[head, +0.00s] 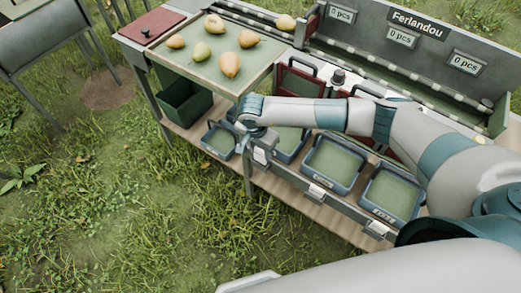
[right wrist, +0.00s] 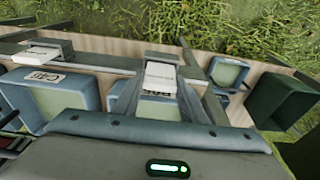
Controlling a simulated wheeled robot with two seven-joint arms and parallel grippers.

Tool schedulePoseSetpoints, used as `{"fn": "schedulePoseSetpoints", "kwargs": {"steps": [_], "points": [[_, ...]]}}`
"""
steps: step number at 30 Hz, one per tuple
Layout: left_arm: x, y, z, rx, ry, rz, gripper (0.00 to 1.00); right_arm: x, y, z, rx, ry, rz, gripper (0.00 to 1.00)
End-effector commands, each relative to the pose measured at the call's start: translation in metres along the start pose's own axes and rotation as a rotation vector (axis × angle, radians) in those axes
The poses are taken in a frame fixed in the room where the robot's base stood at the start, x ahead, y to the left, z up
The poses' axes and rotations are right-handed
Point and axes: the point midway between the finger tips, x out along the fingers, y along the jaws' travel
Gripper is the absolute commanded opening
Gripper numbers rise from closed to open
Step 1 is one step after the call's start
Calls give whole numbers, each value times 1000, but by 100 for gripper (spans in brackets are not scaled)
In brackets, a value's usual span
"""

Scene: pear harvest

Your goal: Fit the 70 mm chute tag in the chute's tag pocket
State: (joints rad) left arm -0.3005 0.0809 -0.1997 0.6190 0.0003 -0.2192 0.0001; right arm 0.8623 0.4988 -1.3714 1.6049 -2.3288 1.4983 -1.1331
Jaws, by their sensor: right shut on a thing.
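My right gripper (head: 262,148) is at the front rail of the stand, beside the left crates. In the right wrist view its fingers (right wrist: 160,88) are shut on a small white tag (right wrist: 160,75). The tag is at a grey tag pocket (right wrist: 156,57) on the rail; I cannot tell whether it sits in the pocket or just in front of it. The size marking on the tag is not readable. Two similar white-faced holders show farther right along the rail, one (head: 317,191) and another (head: 376,229). My left gripper is not in view.
Blue-grey crates, such as this one (head: 334,164) and this one (head: 391,193), stand on the lower shelf behind the rail. A dark green bin (head: 183,105) is at the left. Several pears lie on the sorting tray (head: 232,82) above. Grass in front is clear.

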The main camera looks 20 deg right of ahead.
Motion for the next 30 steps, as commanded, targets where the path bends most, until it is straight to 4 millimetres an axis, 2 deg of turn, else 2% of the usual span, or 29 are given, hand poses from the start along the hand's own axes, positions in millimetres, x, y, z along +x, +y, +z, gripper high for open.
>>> {"fn": "schedulePoseSetpoints", "kwargs": {"steps": [19, 30], "points": [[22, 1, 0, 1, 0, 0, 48, 21, 0, 3, 0, 1, 1, 17], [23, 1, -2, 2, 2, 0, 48, 23, 2, 2, 1, 2, 7, 17]]}}
